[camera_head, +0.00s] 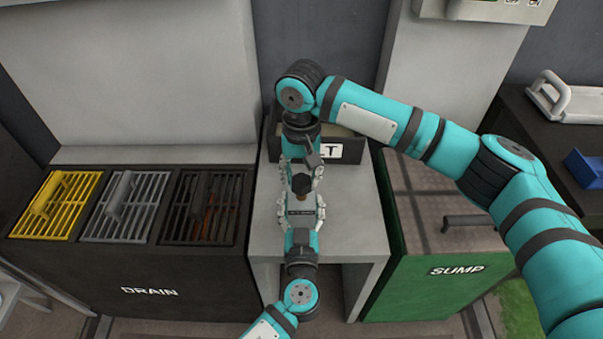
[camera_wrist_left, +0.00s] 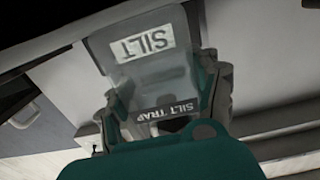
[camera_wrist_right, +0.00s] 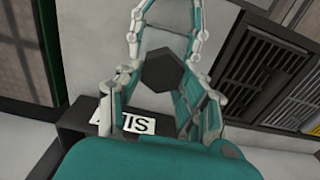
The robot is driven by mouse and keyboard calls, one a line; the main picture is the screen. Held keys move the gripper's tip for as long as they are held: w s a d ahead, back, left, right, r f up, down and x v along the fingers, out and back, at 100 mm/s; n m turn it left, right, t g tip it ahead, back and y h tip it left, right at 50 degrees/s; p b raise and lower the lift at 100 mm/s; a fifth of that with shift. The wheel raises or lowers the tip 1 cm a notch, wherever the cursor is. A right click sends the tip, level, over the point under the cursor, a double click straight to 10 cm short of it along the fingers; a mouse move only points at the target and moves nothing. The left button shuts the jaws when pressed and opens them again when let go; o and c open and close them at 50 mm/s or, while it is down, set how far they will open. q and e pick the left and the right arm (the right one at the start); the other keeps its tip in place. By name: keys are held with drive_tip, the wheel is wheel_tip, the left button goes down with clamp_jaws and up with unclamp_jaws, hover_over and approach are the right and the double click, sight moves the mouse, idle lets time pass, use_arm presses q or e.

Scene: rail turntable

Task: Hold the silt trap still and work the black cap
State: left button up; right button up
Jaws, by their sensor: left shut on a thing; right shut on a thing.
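The silt trap (camera_head: 300,212) is a small clear jar with a dark label, upright above the grey bench in the head view. It shows larger in the left wrist view (camera_wrist_left: 165,88), its "SILT TRAP" label facing my left gripper. My left gripper (camera_head: 300,205) reaches in from the front and is shut around the jar. The black cap (camera_head: 301,183) sits at the jar's top; in the right wrist view it is hexagonal (camera_wrist_right: 166,76). My right gripper (camera_head: 300,175) comes from the back and is shut on the cap, its fingers on either side. The jar's base is mostly hidden.
A dark bin labelled "SILT" (camera_head: 351,149) stands at the back of the bench (camera_head: 350,222), behind my right gripper. Left is the drain cabinet (camera_head: 120,270) with yellow, grey and dark grates. Right is the green sump box (camera_head: 430,285) with a handle, partly under my right arm.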

drive_tip(key=shift+f, duration=1.25)
idle(0.3)
drive_tip(key=o, duration=0.5)
drive_tip(key=shift+f, duration=0.1)
drive_tip(key=c, duration=0.6)
drive_tip(key=m, duration=0.3)
drive_tip(key=shift+c, duration=0.2)
drive_tip(key=m, duration=0.3)
drive_tip(key=shift+d, duration=0.2)
